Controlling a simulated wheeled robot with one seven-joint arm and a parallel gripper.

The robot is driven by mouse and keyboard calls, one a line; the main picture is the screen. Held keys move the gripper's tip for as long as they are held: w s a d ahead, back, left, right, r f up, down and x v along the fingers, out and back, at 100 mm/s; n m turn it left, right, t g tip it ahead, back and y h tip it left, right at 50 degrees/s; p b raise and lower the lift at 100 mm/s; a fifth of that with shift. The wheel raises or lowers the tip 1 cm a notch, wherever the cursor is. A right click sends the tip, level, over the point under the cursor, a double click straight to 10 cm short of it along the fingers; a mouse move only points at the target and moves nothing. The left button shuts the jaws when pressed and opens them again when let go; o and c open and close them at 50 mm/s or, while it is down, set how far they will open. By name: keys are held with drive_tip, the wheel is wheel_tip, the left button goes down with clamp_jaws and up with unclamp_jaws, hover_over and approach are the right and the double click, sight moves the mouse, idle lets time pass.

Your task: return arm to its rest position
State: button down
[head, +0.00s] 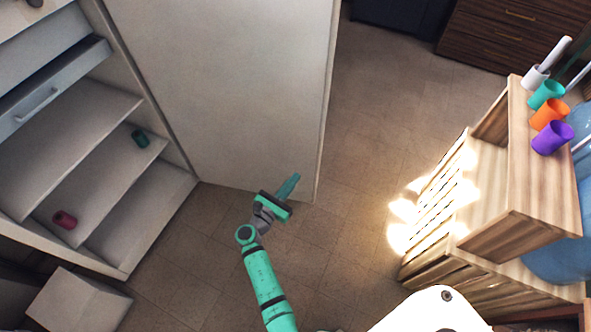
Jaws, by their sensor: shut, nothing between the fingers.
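My arm (262,277) is teal with black bands and reaches up from the bottom middle of the head view. My gripper (292,183) is at its end, shut and empty, with the fingers pointing up and to the right. In the picture it lies over the lower right part of a large white panel (225,80). I cannot tell how far apart the gripper and the panel are.
A white shelf unit (120,98) at left holds a dark green cup (140,139) and a dark red cup (65,219). A wooden unit (560,190) at right bears several cups, including a purple cup (552,138). Tiled floor (375,130) lies clear between.

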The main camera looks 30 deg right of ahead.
drive_tip(key=shift+s+a, duration=0.6)
drive_tip(key=shift+a, duration=0.05)
drive_tip(key=s+a+f+m+t+y, duration=0.2)
drive_tip(key=s+a+f+m+y, duration=0.2)
drive_tip(key=s+a+f+y, duration=0.5)
drive_tip(key=s+a+f+m+t+y, duration=0.1)
drive_tip(key=s+a+m+y, duration=0.3)
drive_tip(key=s+a, duration=0.75)
drive_tip(key=s+a+r+m+t+y, duration=0.2)
drive_tip(key=s+a+r+m, duration=0.4)
drive_tip(key=a+r, duration=0.15)
drive_tip(key=s+r+m+t, duration=0.1)
drive_tip(key=s+r+m, duration=0.2)
drive_tip(key=r, duration=0.6)
drive_tip(key=s+r+m+t+y, duration=0.1)
drive_tip(key=s+r+m+t, duration=0.1)
drive_tip(key=r+m, duration=0.3)
wheel_tip(320, 180, up, 4)
drive_tip(key=shift+s+r+m+y, duration=0.25)
drive_tip(key=shift+s+m+y, duration=0.05)
drive_tip(key=shift+s, duration=0.3)
drive_tip(key=shift+w+a, duration=0.1)
drive_tip(key=shift+w, duration=0.05)
